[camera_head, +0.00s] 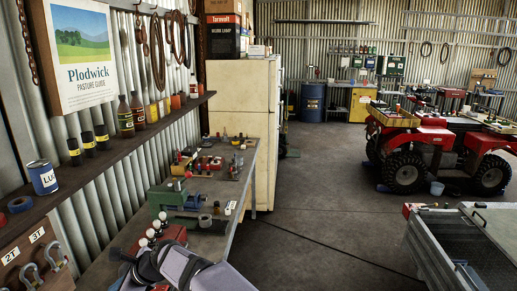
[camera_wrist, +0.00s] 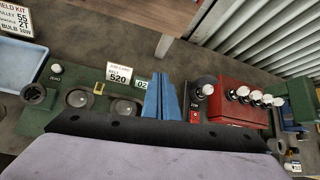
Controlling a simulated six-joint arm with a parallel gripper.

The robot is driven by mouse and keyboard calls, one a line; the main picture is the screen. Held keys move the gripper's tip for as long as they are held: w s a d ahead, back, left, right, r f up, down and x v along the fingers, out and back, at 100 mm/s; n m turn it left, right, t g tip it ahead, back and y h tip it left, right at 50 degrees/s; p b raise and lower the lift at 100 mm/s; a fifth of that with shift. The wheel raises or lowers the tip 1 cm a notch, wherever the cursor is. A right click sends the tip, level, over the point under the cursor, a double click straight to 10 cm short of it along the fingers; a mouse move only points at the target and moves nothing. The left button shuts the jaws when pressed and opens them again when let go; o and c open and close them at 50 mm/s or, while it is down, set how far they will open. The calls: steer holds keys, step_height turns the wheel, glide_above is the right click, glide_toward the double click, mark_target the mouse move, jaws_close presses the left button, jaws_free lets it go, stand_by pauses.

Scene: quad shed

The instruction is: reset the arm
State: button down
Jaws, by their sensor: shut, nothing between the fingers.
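My gripper (camera_wrist: 159,92) shows in the wrist view as two blue fingers side by side, shut with nothing between them. They lie in front of a green board, a little left of a red box with white bulbs. In the head view, my grey-lavender arm end (camera_head: 192,268) is low in the picture, over the near end of the workbench. The fingers cannot be made out there. I cannot tell how far the fingertips are above the board.
The green board (camera_wrist: 78,78) bears round dark cups and number cards. The red box (camera_wrist: 243,108) carries several white bulbs. A green vice (camera_head: 168,197) and small parts crowd the workbench (camera_head: 222,215). A shelf (camera_head: 70,190) runs along the left wall. The floor (camera_head: 320,225) is largely clear.

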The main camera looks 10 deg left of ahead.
steer(key=s+d+f+n+h, duration=0.1)
steer(key=d+f+n, duration=0.1)
steer(key=f+n, duration=0.1)
steer(key=s+d+f+n+h, duration=0.1)
steer(key=d+f+n, duration=0.1)
steer(key=f+n, duration=0.1)
steer(key=s+d+f+n+g+h, duration=0.1)
steer(key=d+f+n, duration=0.1)
steer(key=f+n, duration=0.2)
steer(key=shift+s+d+n, duration=0.3)
steer(key=shift+s+d, duration=0.05)
steer(key=shift+s, duration=0.05)
steer(key=s+d+f+n+g+h, duration=0.1)
steer(key=s+d+f+n+h, duration=0.2)
steer(key=s+d+f+n, duration=0.4)
steer(key=s+d+n+g+h, duration=0.1)
steer(key=s+d+n+h, duration=0.15)
steer(key=d, duration=0.85)
steer(key=s+d+n+h, duration=0.1)
steer(key=s+d+n, duration=0.15)
steer(key=d, duration=0.85)
steer(key=d+r+m+t+b, duration=0.1)
steer(key=d+r+m, duration=0.2)
steer(key=d, duration=0.8)
steer(key=s+d+r+m+b, duration=0.1)
steer(key=d+r+m+b, duration=0.1)
steer(key=d, duration=0.9)
steer(key=shift+r+m+t, duration=0.4)
steer(key=shift+r+m, duration=0.1)
steer(key=shift+r, duration=0.1)
